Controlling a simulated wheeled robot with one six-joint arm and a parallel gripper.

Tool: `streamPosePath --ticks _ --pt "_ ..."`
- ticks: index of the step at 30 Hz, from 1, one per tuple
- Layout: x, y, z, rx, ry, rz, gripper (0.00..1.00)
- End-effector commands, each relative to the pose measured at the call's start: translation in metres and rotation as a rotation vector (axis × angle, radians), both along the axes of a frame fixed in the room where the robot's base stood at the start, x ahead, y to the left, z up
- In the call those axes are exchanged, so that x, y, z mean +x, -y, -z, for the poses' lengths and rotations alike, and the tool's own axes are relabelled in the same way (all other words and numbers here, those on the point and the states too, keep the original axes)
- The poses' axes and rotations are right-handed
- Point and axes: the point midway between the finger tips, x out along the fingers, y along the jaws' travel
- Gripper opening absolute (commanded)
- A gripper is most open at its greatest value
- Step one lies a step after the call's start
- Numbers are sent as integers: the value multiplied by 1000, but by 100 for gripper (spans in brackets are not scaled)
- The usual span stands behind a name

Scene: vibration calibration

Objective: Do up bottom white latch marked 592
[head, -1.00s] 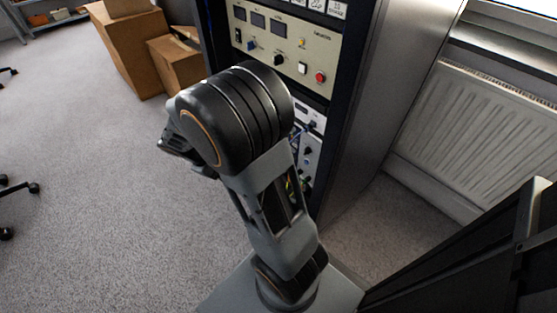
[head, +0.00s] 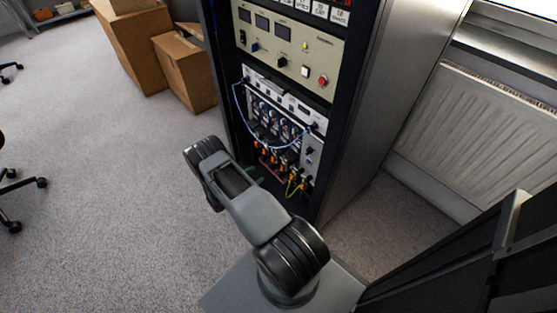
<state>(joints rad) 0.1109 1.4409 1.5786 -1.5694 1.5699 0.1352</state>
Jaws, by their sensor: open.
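The rack's lower unit (head: 282,122) has a pale front with dark modules and coloured cables. No white latch can be picked out on it and no number 592 can be read; the details are too small. My arm is folded low in front of the rack, left of the unit's lower part. A small dark tip that looks like my gripper (head: 256,181) shows past the arm, near the unit's lower left edge and apart from the latch area as far as I can see. Most of the gripper is hidden behind my arm. It is open, with nothing visible in it.
Orange plugs and a yellow-green cable (head: 294,187) hang at the unit's bottom; a blue cable (head: 243,118) loops across its front. A beige panel (head: 290,50) with a red button sits above. Cardboard boxes (head: 185,70) stand behind left. A radiator (head: 480,140) is at right.

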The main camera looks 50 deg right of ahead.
Motion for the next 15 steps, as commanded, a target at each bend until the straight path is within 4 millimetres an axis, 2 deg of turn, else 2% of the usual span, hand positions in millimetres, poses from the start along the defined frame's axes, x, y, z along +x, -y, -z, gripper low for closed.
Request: streamPosePath --ticks 15 --pt "-11 91 3 -1 -1 1 53"
